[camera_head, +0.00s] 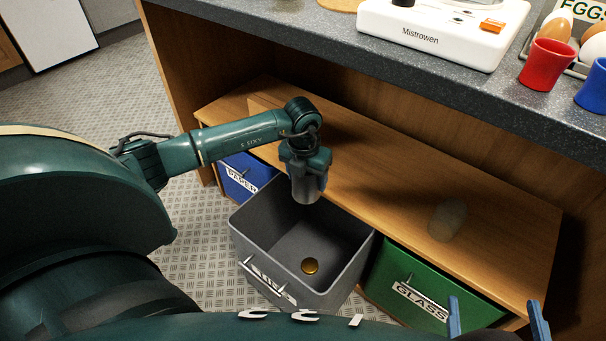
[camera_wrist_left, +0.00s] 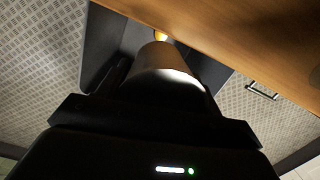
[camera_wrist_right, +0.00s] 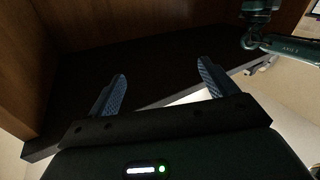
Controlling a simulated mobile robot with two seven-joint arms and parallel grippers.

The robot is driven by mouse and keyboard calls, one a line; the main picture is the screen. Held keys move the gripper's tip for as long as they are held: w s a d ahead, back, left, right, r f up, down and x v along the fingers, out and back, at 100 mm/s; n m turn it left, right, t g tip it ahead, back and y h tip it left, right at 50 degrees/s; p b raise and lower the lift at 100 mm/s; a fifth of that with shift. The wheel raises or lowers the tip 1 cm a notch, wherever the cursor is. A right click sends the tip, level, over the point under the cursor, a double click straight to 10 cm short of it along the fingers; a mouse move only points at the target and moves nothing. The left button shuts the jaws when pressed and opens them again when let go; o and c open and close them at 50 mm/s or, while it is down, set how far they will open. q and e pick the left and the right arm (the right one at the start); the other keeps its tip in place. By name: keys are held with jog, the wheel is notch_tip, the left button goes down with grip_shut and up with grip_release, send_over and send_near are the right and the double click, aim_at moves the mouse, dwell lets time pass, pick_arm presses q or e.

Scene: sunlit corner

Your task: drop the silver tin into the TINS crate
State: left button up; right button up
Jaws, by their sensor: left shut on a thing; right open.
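My left gripper (camera_head: 308,174) is shut on the silver tin (camera_head: 304,190) and holds it over the open grey TINS crate (camera_head: 262,226). The tin looks roughly upright, and its upper part is hidden by the fingers. In the left wrist view the tin (camera_wrist_left: 165,62) fills the space between the fingers, with the crate below it. The crate's front label is partly hard to read. My right gripper (camera_head: 498,318) is open and empty at the lower right; its two blue fingers stand apart in the right wrist view (camera_wrist_right: 162,92).
A gold tin (camera_head: 310,266) lies on the crate floor. A blue PAPER crate (camera_head: 237,178) and a green GLASS crate (camera_head: 396,278) flank it. A glass jar (camera_head: 447,219) stands on the wooden shelf (camera_head: 500,215). The grey worktop (camera_head: 400,72) overhangs behind.

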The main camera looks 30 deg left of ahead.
aim_at(306, 193)
pick_arm(q)
jog(key=shift+f, duration=0.15)
jog(key=shift+f+b, duration=0.5)
jog(key=shift+f, duration=0.05)
notch_tip(306, 193, down, 4)
jog(key=b, duration=0.3)
jog(key=shift+f+b, duration=0.4)
jog(key=shift+b, duration=0.3)
pick_arm(e)
jog(key=shift+s+a+t+y, duration=0.2)
jog(key=shift+a+t+y, duration=0.4)
jog(key=shift+a, duration=0.15)
pick_arm(q)
jog(key=o, duration=1.1)
jog(key=shift+c, duration=0.2)
jog(key=shift+r, duration=0.1)
pick_arm(e)
jog(key=shift+r, duration=0.1)
